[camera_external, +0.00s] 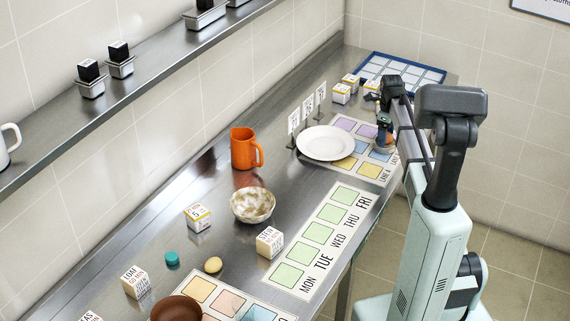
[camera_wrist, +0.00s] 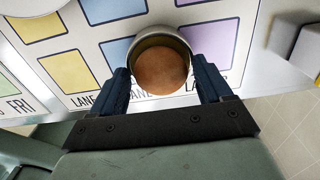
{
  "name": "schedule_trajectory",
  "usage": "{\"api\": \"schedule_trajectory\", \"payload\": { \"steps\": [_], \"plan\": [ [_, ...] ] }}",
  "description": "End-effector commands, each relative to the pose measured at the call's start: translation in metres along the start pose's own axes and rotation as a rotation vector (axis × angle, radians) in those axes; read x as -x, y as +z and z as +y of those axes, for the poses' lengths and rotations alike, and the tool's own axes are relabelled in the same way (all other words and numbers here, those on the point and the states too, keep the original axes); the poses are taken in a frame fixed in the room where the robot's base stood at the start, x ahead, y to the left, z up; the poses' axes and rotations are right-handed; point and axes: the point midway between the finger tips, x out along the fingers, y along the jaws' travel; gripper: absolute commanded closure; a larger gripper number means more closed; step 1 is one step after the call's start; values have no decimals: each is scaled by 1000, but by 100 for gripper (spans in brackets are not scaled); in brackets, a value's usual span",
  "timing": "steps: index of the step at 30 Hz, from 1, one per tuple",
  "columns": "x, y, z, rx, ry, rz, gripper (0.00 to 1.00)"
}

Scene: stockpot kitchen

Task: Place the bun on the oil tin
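A round brown thing that looks like the bun (camera_wrist: 161,71) sits between my gripper's fingertips in the wrist view. A grey metallic rim (camera_wrist: 158,38), perhaps the oil tin, curves around its far side. I cannot tell whether the bun is inside this rim or above it. My gripper (camera_wrist: 162,82) has one dark blue finger on each side, close to both; whether the fingers press on anything is unclear. In the external view my gripper (camera_external: 384,134) is low over the patterned mat at the far right, and the bun is small and partly hidden there.
A white plate (camera_external: 326,143) stands left of my gripper, with small sign holders (camera_external: 293,127) behind it. Small boxes (camera_external: 341,93) and a blue-edged grid tray (camera_external: 402,70) lie beyond. An orange jug (camera_external: 244,148) and a bowl (camera_external: 252,205) stand nearer. The weekday mat (camera_external: 312,247) is clear.

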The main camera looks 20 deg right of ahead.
Motion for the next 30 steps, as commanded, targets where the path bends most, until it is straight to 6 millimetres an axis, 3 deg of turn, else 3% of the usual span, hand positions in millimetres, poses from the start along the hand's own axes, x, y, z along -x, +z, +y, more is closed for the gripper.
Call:
{"api": "schedule_trajectory", "payload": {
  "steps": [9, 14, 30],
  "plan": [
    [1, 0, 0, 0, 0, 0, 16],
    [11, 0, -1, 0, -2, -1, 16],
    [98, 1, -1, 0, -1, -1, 16]
  ]
}}
